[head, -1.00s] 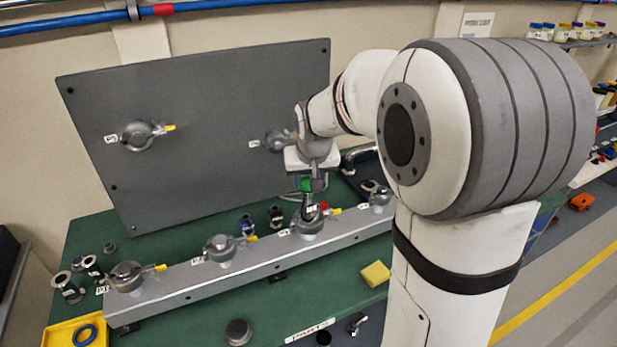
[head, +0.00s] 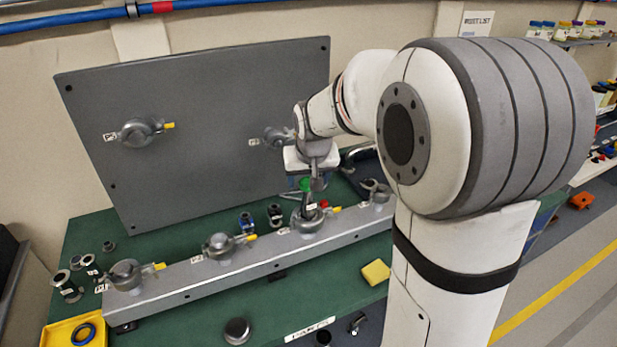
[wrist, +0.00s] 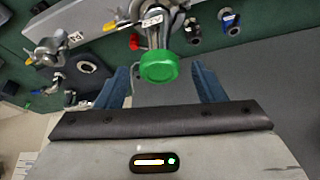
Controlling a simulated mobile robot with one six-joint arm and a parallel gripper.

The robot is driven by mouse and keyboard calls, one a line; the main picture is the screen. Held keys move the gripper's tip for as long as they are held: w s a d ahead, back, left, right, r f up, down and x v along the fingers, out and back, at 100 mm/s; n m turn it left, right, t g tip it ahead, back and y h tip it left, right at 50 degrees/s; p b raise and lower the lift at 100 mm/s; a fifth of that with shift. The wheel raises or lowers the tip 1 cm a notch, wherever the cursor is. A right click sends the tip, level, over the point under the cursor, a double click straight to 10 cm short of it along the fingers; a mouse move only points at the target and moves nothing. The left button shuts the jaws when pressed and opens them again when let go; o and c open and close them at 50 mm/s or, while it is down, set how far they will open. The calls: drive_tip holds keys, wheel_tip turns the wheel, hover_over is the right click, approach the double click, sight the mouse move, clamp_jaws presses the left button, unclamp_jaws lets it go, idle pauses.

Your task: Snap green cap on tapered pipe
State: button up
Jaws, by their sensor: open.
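The green cap (head: 306,184) sits at the top end of the upright tapered pipe (head: 309,209), which stands in a fitting on the grey rail. In the wrist view the cap (wrist: 159,68) faces me and covers the end of the pipe (wrist: 156,32), which carries a white label. I cannot tell whether the cap is fully snapped down. My gripper (head: 312,178) is just above and beside the cap. In the wrist view its blue fingers are apart, one on each side of the cap, with clear gaps and not touching it.
The grey rail (head: 190,273) carries several clamp fittings with yellow tabs. A grey panel (head: 200,110) stands close behind. Small black and blue fittings (head: 246,222) stand between them. A yellow block (head: 376,272) and a yellow tray (head: 62,337) lie on the green bench.

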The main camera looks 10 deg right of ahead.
drive_tip(key=shift+r, duration=0.1)
drive_tip(key=b+v, duration=0.2)
drive_tip(key=v, duration=0.5)
drive_tip(key=s+f, duration=0.3)
drive_tip(key=s, duration=0.8)
drive_tip(key=s+f+g, duration=0.1)
drive_tip(key=s+f, duration=0.3)
drive_tip(key=s, duration=0.7)
drive_tip(key=shift+s+d+n, duration=0.15)
drive_tip(key=shift+s+n, duration=0.2)
drive_tip(key=shift+n, duration=0.05)
